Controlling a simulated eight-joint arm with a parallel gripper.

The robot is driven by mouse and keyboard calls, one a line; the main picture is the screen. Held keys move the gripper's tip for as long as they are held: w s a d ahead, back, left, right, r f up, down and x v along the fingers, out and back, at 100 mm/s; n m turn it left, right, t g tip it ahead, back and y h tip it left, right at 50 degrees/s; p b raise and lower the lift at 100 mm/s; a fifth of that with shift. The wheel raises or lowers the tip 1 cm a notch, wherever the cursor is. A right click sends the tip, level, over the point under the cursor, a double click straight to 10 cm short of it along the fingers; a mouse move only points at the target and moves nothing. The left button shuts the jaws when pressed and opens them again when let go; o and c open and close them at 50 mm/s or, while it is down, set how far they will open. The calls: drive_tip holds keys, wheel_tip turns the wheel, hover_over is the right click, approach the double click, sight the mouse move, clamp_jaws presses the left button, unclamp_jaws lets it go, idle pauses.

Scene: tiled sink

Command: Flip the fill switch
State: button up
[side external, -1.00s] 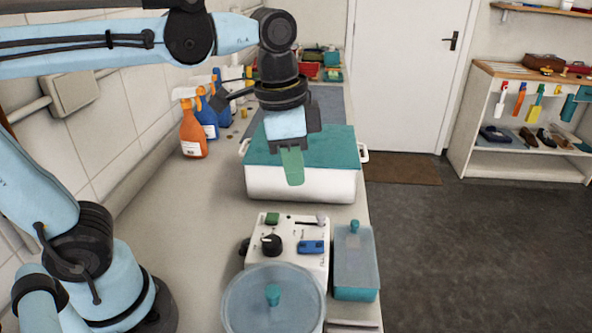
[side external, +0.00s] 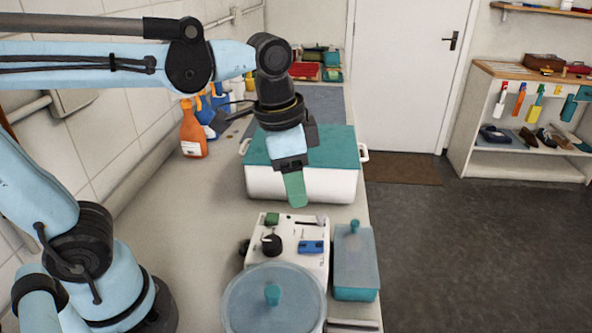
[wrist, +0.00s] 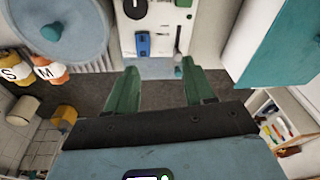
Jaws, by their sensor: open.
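A white control panel (side external: 290,229) sits on the counter and carries a green switch (side external: 272,219), a black knob (side external: 271,244), a slider (side external: 320,219) and a blue switch (side external: 311,247). I cannot read which one is the fill switch. In the wrist view the blue switch (wrist: 142,44) and knob (wrist: 135,8) show near the top. My gripper (side external: 297,202) hangs above the panel's far edge, in front of the teal-lidded pot, touching no control. In the wrist view my gripper (wrist: 160,82) is open and empty, with its two green fingers apart.
The white pot with a teal lid (side external: 330,148) stands behind the panel. A round-lidded pot (side external: 250,300) is in front, and a lidded teal box (side external: 355,262) is to the right. Spray bottles (side external: 193,135) stand by the tiled wall. Counter left of the panel is clear.

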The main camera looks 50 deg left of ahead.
sight(304, 245)
drive_tip(key=shift+d+f+m+g, duration=0.35)
drive_tip(key=shift+d+f+m, duration=0.1)
drive_tip(key=shift+f, duration=1.3)
drive_tip(key=shift+d+f+m+g, duration=0.3)
drive_tip(key=shift+d+f+m, duration=0.15)
drive_tip(key=shift+f, duration=1.3)
drive_tip(key=shift+d+f+m+g, duration=0.35)
drive_tip(key=shift+d+f+m, duration=0.1)
drive_tip(key=shift+f, duration=1.3)
